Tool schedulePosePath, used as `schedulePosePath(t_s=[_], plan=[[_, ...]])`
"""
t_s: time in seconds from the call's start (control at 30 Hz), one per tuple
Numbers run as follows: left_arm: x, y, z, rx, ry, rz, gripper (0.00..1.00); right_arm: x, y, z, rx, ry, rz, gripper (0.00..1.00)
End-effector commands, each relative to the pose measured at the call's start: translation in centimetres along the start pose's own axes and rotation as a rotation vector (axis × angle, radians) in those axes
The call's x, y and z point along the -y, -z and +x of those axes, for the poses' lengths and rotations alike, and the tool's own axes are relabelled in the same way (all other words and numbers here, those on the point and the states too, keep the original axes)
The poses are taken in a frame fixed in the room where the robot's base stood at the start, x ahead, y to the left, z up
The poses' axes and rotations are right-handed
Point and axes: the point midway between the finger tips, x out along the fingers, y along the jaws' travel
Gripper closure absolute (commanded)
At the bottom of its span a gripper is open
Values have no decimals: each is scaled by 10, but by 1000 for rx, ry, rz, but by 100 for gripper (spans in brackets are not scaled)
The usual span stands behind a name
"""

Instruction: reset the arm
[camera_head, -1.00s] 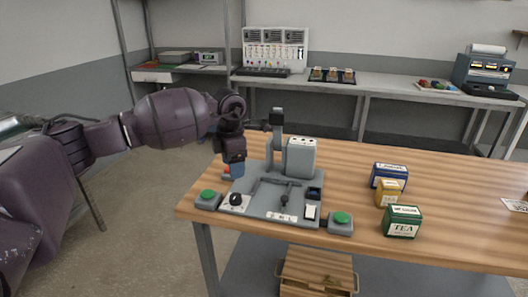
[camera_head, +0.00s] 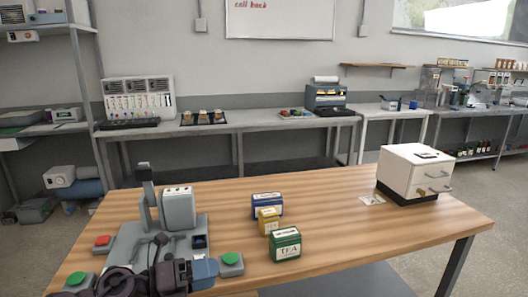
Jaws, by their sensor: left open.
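My left arm comes in at the bottom left, dark purple. My left gripper (camera_head: 204,268) has blue finger pads and is open. It is over the front edge of the grey machine (camera_head: 126,242), left of the right green button (camera_head: 230,262). I see nothing held in it. It hides much of the machine's front. The machine's red button (camera_head: 102,241) and left green button (camera_head: 79,281) show clear of the gripper. My right gripper is not in view.
Blue (camera_head: 266,206), yellow (camera_head: 268,221) and green (camera_head: 285,244) tea boxes stand on the wooden table (camera_head: 350,235) right of the machine. A white box with a handle (camera_head: 412,172) stands at the table's right end. The wood between is mostly clear.

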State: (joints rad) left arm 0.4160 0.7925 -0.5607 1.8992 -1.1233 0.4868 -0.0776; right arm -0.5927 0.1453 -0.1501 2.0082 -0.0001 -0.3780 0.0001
Motion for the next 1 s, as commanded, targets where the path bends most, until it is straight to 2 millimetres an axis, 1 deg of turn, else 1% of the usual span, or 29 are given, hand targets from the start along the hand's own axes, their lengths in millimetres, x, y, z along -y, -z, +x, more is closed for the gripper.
schedulePosePath(t_s=[0.03,0.1,0.17,0.23,0.37,0.43,0.57,0.6,0.67,0.7,0.77,0.8,0.87,0.9,1.0], plan=[[5,3,0,89,42,-76,35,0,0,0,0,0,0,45],[11,1,-4,223,89,-185,35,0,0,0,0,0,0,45],[13,-2,-10,339,122,-283,35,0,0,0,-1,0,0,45],[11,-4,-21,473,148,-402,35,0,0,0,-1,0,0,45],[-1,-3,-48,721,168,-632,35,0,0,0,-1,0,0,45],[-11,1,-66,853,164,-760,35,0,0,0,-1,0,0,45],[-35,20,-102,1089,128,-1001,35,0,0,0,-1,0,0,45],[-43,29,-113,1160,109,-1076,35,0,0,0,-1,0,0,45],[-54,45,-130,1262,76,-1189,35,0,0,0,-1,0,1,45],[-61,57,-141,1327,51,-1265,35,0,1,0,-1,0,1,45],[-70,78,-158,1423,5,-1379,35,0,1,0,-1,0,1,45],[-76,93,-168,1485,-29,-1456,35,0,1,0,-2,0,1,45],[-82,118,-182,1572,-86,-1569,35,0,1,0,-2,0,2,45],[-84,134,-191,1624,-126,-1641,35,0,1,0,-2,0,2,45],[-87,171,-208,1725,-221,-1791,35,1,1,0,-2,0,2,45]])
